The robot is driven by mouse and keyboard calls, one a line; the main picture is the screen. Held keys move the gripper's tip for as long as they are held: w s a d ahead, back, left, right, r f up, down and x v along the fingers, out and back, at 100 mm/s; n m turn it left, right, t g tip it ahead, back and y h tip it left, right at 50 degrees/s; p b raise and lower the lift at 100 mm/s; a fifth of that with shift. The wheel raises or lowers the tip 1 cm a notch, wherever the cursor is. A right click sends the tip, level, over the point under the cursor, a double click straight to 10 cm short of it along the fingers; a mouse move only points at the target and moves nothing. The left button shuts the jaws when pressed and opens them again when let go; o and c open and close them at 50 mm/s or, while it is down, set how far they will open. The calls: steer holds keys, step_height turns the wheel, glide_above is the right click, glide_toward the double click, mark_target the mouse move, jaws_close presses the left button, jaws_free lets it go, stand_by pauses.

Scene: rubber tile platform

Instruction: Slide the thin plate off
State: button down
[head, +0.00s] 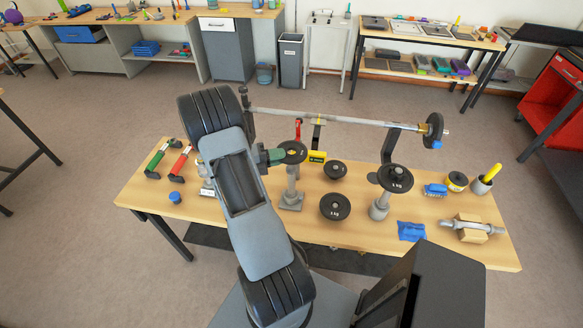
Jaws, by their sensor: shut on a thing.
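My gripper (273,156) is shut on the left edge of a black round plate (294,150). This plate lies flat at the top of a grey post stand (291,197); whether it still rests on the post, I cannot tell. My arm hides part of the gripper. A second black plate (396,178) sits on another grey post stand (380,207) to the right. Two more black plates lie on the table, one behind (335,169) and one in front (335,207). The plates' thickness is hard to compare from here.
A barbell (350,121) spans above the back of the wooden table (250,222), with a black plate (434,131) at its right end.

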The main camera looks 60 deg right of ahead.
steer(key=shift+r, duration=0.15)
steer(key=shift+r, duration=1.4)
